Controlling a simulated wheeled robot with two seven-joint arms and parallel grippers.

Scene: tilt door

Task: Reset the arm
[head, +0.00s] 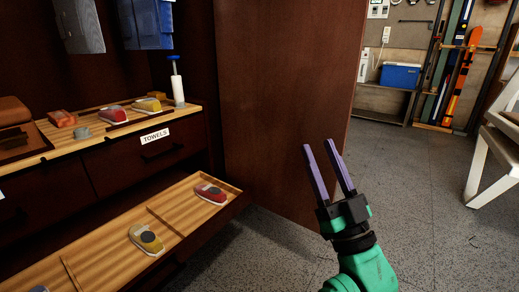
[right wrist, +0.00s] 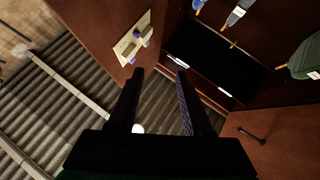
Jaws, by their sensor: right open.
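My right gripper (head: 323,165) is in the right half of the head view, with its two purple fingers apart and nothing between them. It points up and away, in front of the dark reddish-brown door panel (head: 275,90). The fingers look apart from the panel, though the exact gap is hard to tell. In the right wrist view the open gripper (right wrist: 158,80) shows as two dark fingers. My left gripper is not in view.
A dark cabinet stands at left with an open wooden drawer (head: 110,238) holding several items. Above it is a closed drawer labelled TOWELS (head: 155,136). A white chair (head: 495,145) stands at right. A blue cooler (head: 400,75) sits on a rear shelf. Grey floor (head: 425,190) is clear.

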